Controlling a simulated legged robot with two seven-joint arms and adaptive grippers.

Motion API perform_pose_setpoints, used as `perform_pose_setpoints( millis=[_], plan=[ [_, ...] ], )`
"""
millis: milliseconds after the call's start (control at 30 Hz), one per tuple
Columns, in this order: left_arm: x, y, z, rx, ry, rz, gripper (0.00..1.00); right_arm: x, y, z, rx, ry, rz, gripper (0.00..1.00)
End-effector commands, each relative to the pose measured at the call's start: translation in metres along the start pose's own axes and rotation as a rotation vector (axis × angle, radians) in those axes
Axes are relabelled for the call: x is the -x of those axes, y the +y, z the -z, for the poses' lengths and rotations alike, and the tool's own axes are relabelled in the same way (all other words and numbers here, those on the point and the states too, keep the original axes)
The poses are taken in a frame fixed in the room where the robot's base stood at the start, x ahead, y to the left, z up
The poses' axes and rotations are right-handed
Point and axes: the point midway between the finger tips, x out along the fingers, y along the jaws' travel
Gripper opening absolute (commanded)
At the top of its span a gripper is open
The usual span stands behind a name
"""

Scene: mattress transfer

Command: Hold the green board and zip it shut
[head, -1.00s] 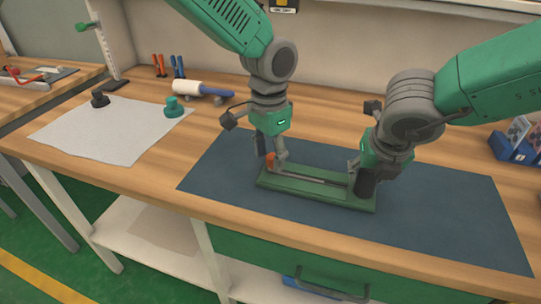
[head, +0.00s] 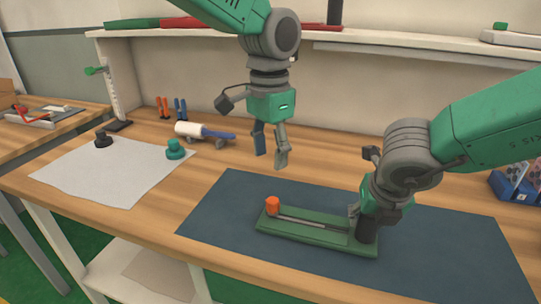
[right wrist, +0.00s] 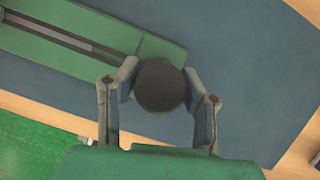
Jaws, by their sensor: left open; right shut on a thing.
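The green board (head: 310,237) lies flat on a dark blue mat (head: 225,212). A grey zip track (head: 313,222) runs along its top. An orange pull tab (head: 272,205) stands at the board's left end. A dark upright post (head: 367,231) stands at its right end. My right gripper (head: 362,213) is shut on this post; in the right wrist view (right wrist: 160,110) its fingers flank the round dark top (right wrist: 160,85). My left gripper (head: 271,160) is open and empty, above and behind the orange tab, not touching it.
A white sheet (head: 110,172) with a black knob (head: 103,139) and a teal knob (head: 175,149) lies at the left. A white-and-blue roller (head: 203,132) lies behind. A blue bin (head: 518,184) stands at the right edge. The mat around the board is clear.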

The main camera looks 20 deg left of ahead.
Motion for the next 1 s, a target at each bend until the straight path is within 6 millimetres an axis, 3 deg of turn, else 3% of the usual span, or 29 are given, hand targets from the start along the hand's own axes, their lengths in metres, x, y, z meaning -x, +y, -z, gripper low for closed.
perform_pose_setpoints(
  millis=[67,100,167,567,667,1000],
  plan=[
    [0.0,0.0,0.0,0.0,0.0,0.0,0.43,0.001,0.0,-0.001,-0.001,-0.002,-0.001,0.0],
    [0.0,0.0,0.0,0.0,0.0,0.0,0.43,0.001,0.0,-0.001,-0.001,-0.002,-0.001,0.39],
    [0.0,0.0,0.0,0.0,0.0,0.0,0.43,0.001,0.0,-0.001,-0.001,-0.002,-0.001,0.6],
    [-0.001,0.0,0.0,0.0,0.0,0.0,0.43,0.005,0.0,-0.001,-0.001,-0.002,-0.001,0.6],
    [-0.001,0.0,0.0,0.0,0.0,0.0,0.43,0.018,0.0,-0.001,0.0,-0.003,-0.001,0.6],
    [-0.001,0.0,0.0,0.0,0.0,0.0,0.43,0.089,0.0,-0.001,-0.001,-0.003,-0.002,0.6]
  ],
)
